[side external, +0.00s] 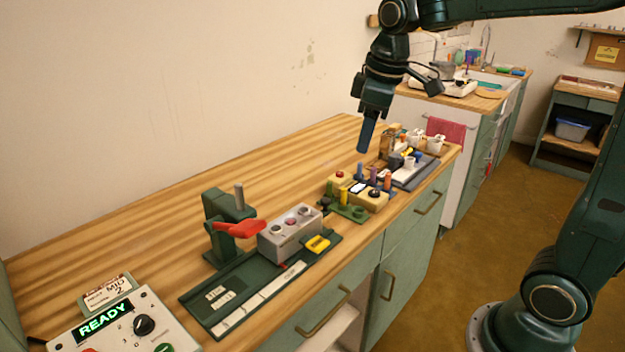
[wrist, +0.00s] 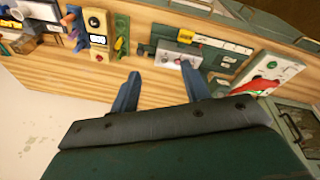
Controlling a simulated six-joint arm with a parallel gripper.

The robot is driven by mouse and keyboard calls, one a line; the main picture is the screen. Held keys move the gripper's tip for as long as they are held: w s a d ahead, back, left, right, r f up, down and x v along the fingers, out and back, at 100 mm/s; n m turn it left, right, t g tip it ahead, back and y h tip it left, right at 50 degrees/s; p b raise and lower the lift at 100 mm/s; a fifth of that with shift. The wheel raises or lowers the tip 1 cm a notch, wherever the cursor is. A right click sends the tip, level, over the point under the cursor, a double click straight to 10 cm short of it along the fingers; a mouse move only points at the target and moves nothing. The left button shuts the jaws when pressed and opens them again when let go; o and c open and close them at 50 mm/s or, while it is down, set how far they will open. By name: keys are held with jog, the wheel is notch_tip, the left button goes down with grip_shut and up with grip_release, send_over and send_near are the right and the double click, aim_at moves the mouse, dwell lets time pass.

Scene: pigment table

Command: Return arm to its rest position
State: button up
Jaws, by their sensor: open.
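My gripper (side external: 367,135) hangs from my dark green arm above the far half of the wooden table (side external: 120,225), with clear air under it. In the wrist view its two blue fingers (wrist: 160,92) stand apart with nothing between them. Below them the bare wood of the table shows.
A grey block with round sockets (side external: 290,232) sits on a green tray (side external: 215,318), beside a red-handled green press (side external: 218,245). A control box (side external: 150,318) reading READY is at the near left. Pegged stands (side external: 345,208) and a grey tray (side external: 415,178) line the right edge. The back is clear.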

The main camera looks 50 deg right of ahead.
jog(key=s+a+f+m+t, duration=0.1)
jog(key=s+a+m, duration=0.1)
jog(key=s, duration=0.7)
jog(key=s+a+f+m+t, duration=0.2)
jog(key=s+m, duration=0.1)
jog(key=s, duration=0.6)
jog(key=shift+c, duration=0.3)
dwell(0.7)
